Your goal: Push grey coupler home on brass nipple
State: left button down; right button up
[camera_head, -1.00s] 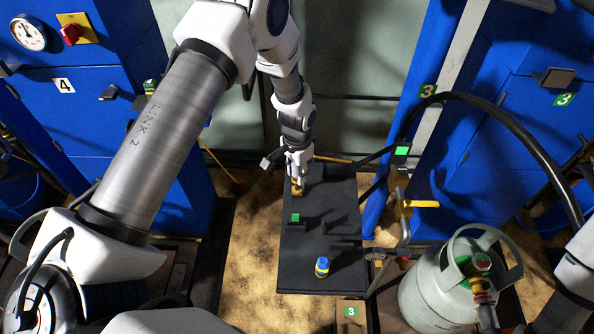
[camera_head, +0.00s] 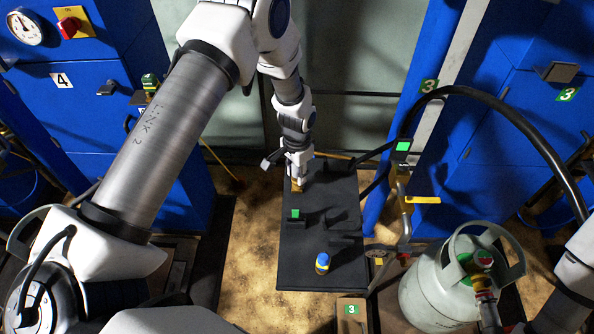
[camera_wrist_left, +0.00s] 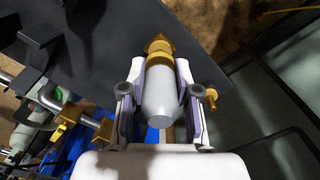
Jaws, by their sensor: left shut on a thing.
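My left gripper (camera_head: 297,180) is over the far end of a black board. In the left wrist view its two fingers (camera_wrist_left: 160,92) are shut on the grey coupler (camera_wrist_left: 161,98), one on each side. A brass part (camera_wrist_left: 158,46) with an angular tip shows at the coupler's far end, in line with it and against the board. I cannot tell where coupler ends and brass nipple begins, or whether a gap is left. In the head view a bit of brass (camera_head: 296,187) shows just below the gripper. My right gripper is out of view.
The black board (camera_head: 303,268) carries a small green-marked block (camera_head: 295,214), dark brackets (camera_head: 345,236) and a blue-and-yellow capped piece (camera_head: 322,263). Blue cabinets (camera_head: 90,110) flank the board.

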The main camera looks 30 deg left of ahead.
pick_arm(q)
jog(key=shift+f, duration=0.5)
jog(key=shift+r, duration=0.1)
jog(key=shift+r+p, duration=0.7)
jog(key=shift+r, duration=0.5)
dwell(0.8)
jog(key=shift+f+b, duration=0.5)
jog(key=shift+f, duration=0.7)
jog(key=c, duration=0.8)
grip_release()
jog(key=shift+o, duration=0.2)
notch_tip(320, 180, up, 12)
